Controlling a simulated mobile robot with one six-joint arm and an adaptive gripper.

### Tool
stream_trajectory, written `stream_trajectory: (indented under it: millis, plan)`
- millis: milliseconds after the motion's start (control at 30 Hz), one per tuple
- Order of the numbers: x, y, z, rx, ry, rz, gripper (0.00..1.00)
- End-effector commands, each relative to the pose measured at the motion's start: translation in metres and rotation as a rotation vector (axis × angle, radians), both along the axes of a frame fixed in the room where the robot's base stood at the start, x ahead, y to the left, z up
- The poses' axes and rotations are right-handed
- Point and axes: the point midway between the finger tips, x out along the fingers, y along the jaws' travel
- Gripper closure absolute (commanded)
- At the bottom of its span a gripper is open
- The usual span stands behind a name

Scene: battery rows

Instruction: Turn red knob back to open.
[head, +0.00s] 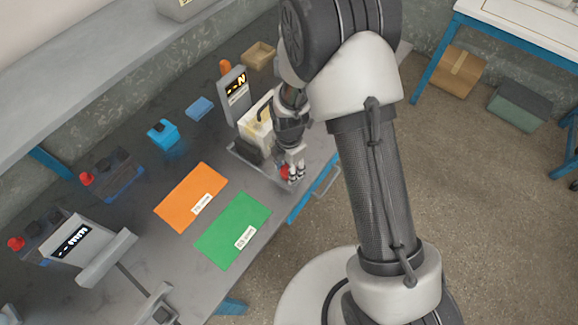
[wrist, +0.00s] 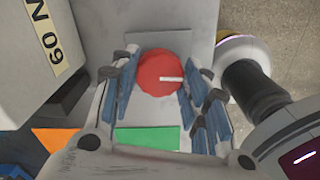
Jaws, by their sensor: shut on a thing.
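The red knob (wrist: 163,74) is round with a white pointer mark that lies about level, pointing right in the wrist view. My gripper (wrist: 160,92) has its fingers on both sides of the knob and is shut on it. In the head view my gripper (head: 292,172) is low at the right side of the bench, and a bit of the red knob (head: 285,172) shows between the fingers.
An orange sheet (head: 190,197) and a green sheet (head: 233,229) lie flat on the grey bench (head: 150,185). A bright blue block (head: 162,134), a blue pad (head: 200,107) and a cardboard box (head: 259,55) stand farther back. A labelled device (head: 75,243) is at the left.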

Motion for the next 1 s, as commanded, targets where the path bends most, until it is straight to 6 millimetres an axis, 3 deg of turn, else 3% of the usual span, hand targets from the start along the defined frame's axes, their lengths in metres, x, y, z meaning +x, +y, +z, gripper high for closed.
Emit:
stream_trajectory:
  millis: [767, 800, 1000]
  plan:
    - [-0.0001, 0.0001, -0.0001, -0.001, 0.001, 0.107, 0.82]
    - [-0.0001, 0.0001, -0.0001, -0.001, 0.001, 0.107, 0.56]
    - [-0.0001, 0.0001, -0.0001, -0.001, 0.001, 0.106, 0.43]
